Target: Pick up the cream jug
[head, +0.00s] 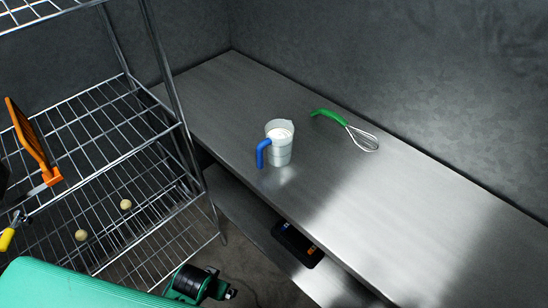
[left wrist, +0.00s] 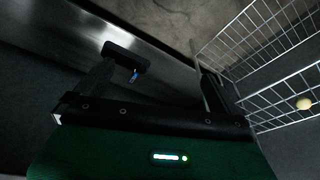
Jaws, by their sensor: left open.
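The cream jug (head: 281,146) stands upright on the steel table, a pale translucent jug with white contents and a blue handle (head: 263,153) on its front left side. Nothing touches it. My left gripper (left wrist: 155,82) shows in the left wrist view, with its fingers apart and nothing visibly held between them. The jug cannot be made out in that view. I cannot clearly make out the left gripper's fingers in the head view. My right gripper is not in view.
A green-handled whisk (head: 345,128) lies right of the jug. A wire rack (head: 105,135) stands left, with an orange-handled tool (head: 33,142) and two small pale balls (head: 125,204). A black object (head: 297,244) lies on the lower shelf. The table's right side (head: 400,210) is clear.

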